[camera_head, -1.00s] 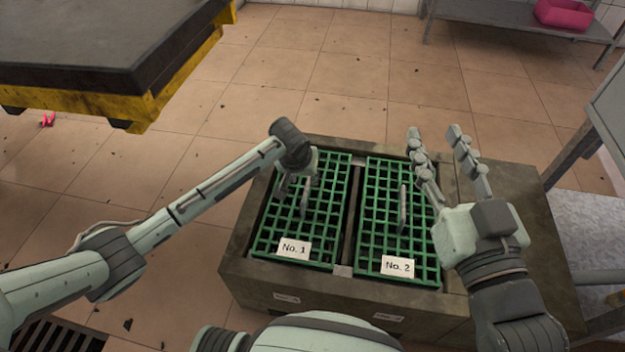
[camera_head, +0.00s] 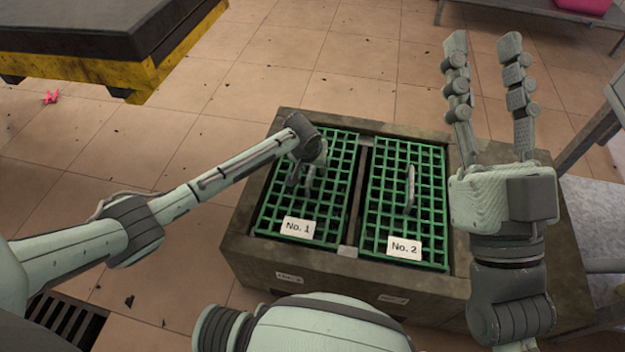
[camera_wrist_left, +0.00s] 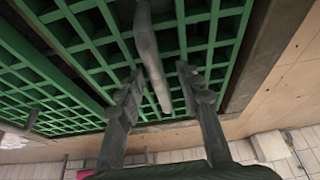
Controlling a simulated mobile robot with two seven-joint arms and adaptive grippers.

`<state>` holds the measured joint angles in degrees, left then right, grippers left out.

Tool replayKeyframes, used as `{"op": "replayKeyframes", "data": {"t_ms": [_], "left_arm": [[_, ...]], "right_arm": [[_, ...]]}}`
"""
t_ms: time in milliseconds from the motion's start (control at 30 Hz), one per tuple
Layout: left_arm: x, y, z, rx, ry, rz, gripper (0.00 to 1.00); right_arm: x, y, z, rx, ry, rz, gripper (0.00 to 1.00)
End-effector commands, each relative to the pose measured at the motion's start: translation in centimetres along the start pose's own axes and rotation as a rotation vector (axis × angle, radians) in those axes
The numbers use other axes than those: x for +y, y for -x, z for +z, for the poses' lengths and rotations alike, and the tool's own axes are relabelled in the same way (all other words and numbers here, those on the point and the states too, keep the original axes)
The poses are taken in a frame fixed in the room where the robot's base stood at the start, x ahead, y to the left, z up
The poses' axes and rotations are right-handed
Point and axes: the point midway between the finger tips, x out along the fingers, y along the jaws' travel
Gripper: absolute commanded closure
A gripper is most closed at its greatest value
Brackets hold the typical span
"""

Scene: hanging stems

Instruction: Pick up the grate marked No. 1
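The grate marked No. 1 (camera_head: 337,190) is a green lattice lying in the left opening of a brown box, with a white label (camera_head: 298,228) at its near end. My left gripper (camera_head: 302,180) is over its middle and mostly hides its grey handle. In the left wrist view, the handle (camera_wrist_left: 150,55) of this grate (camera_wrist_left: 215,35) passes between the spread fingers of my left gripper (camera_wrist_left: 160,80), with gaps on both sides. My right gripper (camera_head: 482,55) is open and empty, raised at the right with fingers pointing away.
The grate marked No. 2 (camera_head: 385,190), with an upright grey handle (camera_head: 411,188), lies in the box's (camera_head: 350,285) right opening. A dark-topped table with a yellow frame (camera_head: 180,50) stands at the upper left. A grey metal table (camera_head: 590,215) is at the right. Tiled floor lies beyond.

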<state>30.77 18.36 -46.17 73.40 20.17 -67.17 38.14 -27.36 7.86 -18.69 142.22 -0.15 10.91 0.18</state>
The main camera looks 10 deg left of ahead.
Motion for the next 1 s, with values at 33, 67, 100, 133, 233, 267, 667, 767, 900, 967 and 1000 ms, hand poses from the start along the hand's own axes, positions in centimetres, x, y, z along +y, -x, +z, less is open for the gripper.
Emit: {"op": "replayKeyframes", "data": {"t_ms": [33,67,100,133,233,267,667,767,900,967,1000], "left_arm": [[0.02,0.06,-0.03,0.0,0.0,0.0,0.64],[0.02,0.06,-0.02,0.0,0.0,0.0,0.64],[0.02,0.06,-0.01,0.0,0.0,0.0,0.64],[0.02,0.06,-0.01,0.0,0.0,0.0,0.64],[0.02,0.06,0.01,-0.001,0.0,0.0,0.64],[0.02,0.05,0.01,-0.001,0.0,0.0,0.64],[0.06,-0.37,0.21,-0.001,0.0,0.001,0.64],[0.04,-0.41,0.21,-0.001,0.0,0.001,0.64],[0.03,-0.41,0.22,-0.001,0.0,0.001,0.65],[0.02,-0.41,0.22,-0.001,0.0,0.001,0.73],[0.02,-0.41,0.22,-0.001,0.0,0.001,0.78]], "right_arm": [[0.01,-0.03,-0.03,0.0,0.0,0.0,0.6],[0.01,-0.03,-0.03,-0.001,0.0,0.0,0.6],[0.01,-0.03,-0.02,-0.001,0.0,0.0,0.6],[0.01,-0.03,-0.01,-0.001,0.0,0.0,0.6],[0.01,-0.04,-0.02,-0.002,0.0,0.0,0.6],[0.01,-0.06,-0.03,-0.002,0.0,0.0,0.6],[0.0,-0.3,-0.34,-0.004,0.0,0.0,0.6],[0.0,-0.28,-0.32,-0.004,0.0,0.0,0.6],[0.0,-0.28,-0.31,-0.004,0.0,0.001,0.6],[0.0,-0.28,-0.31,-0.004,0.0,0.001,0.6],[0.0,-0.28,-0.31,-0.004,0.0,0.001,0.6]]}}
